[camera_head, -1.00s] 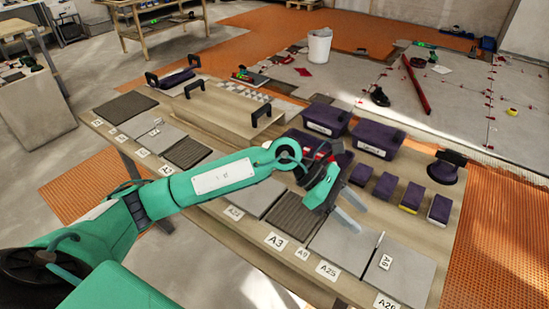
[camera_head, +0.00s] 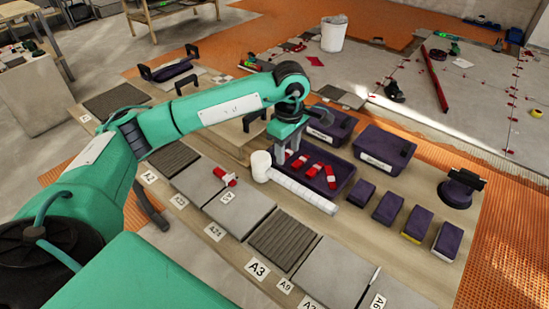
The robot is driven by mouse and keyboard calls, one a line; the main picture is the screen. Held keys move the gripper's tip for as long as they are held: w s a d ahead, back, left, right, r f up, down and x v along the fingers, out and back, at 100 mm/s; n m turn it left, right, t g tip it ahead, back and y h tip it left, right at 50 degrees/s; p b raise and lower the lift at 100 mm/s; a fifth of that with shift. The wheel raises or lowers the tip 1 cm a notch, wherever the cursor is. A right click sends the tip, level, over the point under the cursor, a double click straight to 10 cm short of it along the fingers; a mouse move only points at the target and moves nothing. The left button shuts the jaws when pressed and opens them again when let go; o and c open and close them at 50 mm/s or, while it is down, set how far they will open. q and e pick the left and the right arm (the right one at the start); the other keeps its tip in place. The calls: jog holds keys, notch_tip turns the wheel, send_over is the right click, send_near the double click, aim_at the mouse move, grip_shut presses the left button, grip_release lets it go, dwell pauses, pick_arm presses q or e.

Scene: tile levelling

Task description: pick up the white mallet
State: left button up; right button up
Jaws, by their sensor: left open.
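A white cylinder (camera_head: 261,165), which looks like the head of the white mallet, lies on the workbench (camera_head: 405,238) near the middle of the view. A long pale segmented strip (camera_head: 304,191) runs from beside it toward the lower right; I cannot tell whether the two are joined. My left gripper (camera_head: 288,152) points down, open and empty, just right of and above the white cylinder. I cannot tell its exact height or whether it touches anything. My right gripper is not in view.
A dark purple tray (camera_head: 343,188) with red and white pieces lies right of the gripper. Several purple blocks (camera_head: 388,208) stand to the right. Grey tiles (camera_head: 238,204) line the bench front. A red-and-white piece (camera_head: 229,180) lies on one tile.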

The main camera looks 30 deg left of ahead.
aim_at(285, 178)
pick_arm(q)
jog(key=f, duration=0.8)
jog(key=shift+w+a+f+p, duration=0.1)
jog(key=shift+w+p, duration=0.1)
jog(key=shift+p, duration=0.1)
jog(key=shift+s+f, duration=0.15)
jog(key=shift+f, duration=0.35)
jog(key=shift+s+a+f+p, duration=0.15)
jog(key=shift+f+p, duration=0.35)
jog(key=shift+f, duration=1.75)
jog(key=c, duration=1)
grip_shut()
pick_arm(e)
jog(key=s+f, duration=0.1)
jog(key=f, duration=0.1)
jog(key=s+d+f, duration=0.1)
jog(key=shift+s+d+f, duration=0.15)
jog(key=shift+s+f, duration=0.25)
pick_arm(q)
jog(key=shift+r, duration=0.15)
